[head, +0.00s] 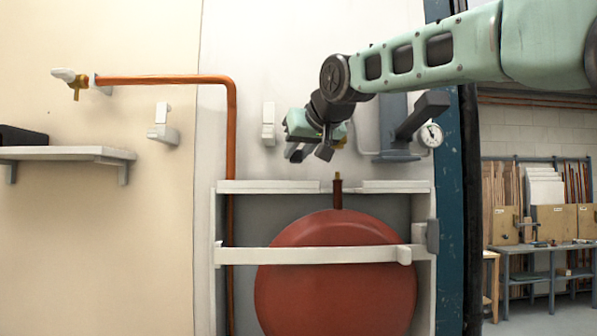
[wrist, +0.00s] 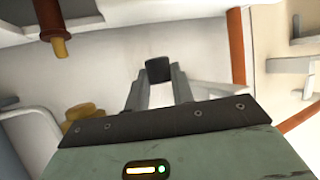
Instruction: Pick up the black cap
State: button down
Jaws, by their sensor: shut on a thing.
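The black cap (wrist: 158,69) is a small dark, rounded block in the wrist view, between the tips of my two grey fingers. My gripper (wrist: 158,80) is shut on it and holds it in front of a pale surface. In the head view my gripper (head: 309,153) hangs above and a little left of the stub on top of the red tank. The cap cannot be told apart from the dark fingers there.
The red tank (head: 335,280) sits in a white frame behind a white bar (head: 310,256). Its upright stub (head: 338,190) points up below my gripper. A copper pipe (head: 232,150) runs down on the left. A pressure gauge (head: 432,135) is at right. A shelf (head: 65,153) is far left.

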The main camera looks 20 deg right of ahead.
jog(key=shift+r, duration=0.8)
jog(key=s+a+b, duration=0.2)
jog(key=s+b, duration=0.1)
jog(key=s, duration=0.6)
jog(key=s+a+b, duration=0.3)
jog(key=s+b, duration=0.1)
jog(key=s, duration=0.5)
jog(key=shift+s+f, duration=0.15)
jog(key=shift+s, duration=0.1)
